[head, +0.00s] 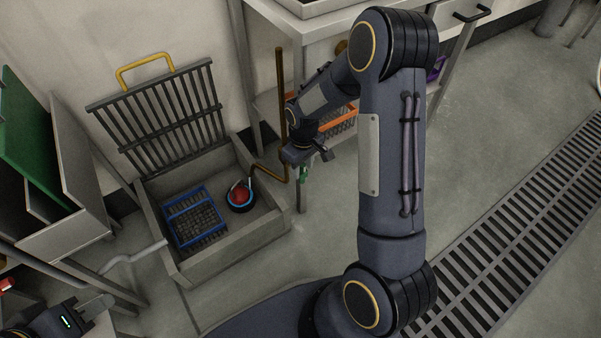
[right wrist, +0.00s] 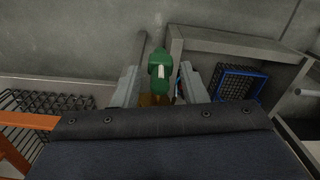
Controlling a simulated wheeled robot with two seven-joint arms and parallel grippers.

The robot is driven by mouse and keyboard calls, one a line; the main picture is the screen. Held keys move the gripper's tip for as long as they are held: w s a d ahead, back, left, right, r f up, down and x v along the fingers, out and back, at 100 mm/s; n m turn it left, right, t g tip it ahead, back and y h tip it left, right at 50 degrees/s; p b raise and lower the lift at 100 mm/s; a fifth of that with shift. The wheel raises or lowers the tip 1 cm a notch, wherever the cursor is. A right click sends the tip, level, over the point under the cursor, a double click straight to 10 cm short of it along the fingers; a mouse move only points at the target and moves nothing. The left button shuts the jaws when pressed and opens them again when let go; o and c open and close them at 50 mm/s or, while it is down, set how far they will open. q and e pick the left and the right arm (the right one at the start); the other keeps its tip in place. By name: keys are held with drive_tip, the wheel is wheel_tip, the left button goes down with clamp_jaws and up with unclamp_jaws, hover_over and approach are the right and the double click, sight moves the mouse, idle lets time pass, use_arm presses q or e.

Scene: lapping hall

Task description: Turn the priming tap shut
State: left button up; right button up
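The priming tap shows as a green handle (right wrist: 159,62) with a pale strip on top, between my right gripper's fingertips in the right wrist view. In the head view a small part of the green handle (head: 303,174) shows just below my right gripper (head: 312,160), beside the brown pipe (head: 281,100). In the right wrist view my right gripper (right wrist: 160,84) is open, one finger each side of the handle, with a small gap on both sides. The tap's body is mostly hidden. My left gripper (head: 96,308) is at the lower left, away from the tap; its finger opening is unclear.
A floor sump (head: 225,243) with raised grate (head: 160,115) holds a blue-framed basket (head: 195,217) and a round blue-and-red thing (head: 239,196). A table (head: 290,25) with an orange-edged rack (head: 338,122) below stands behind.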

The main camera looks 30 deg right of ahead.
drive_tip(key=shift+f+b, duration=0.35)
drive_tip(key=shift+f, duration=1.05)
clamp_jaws()
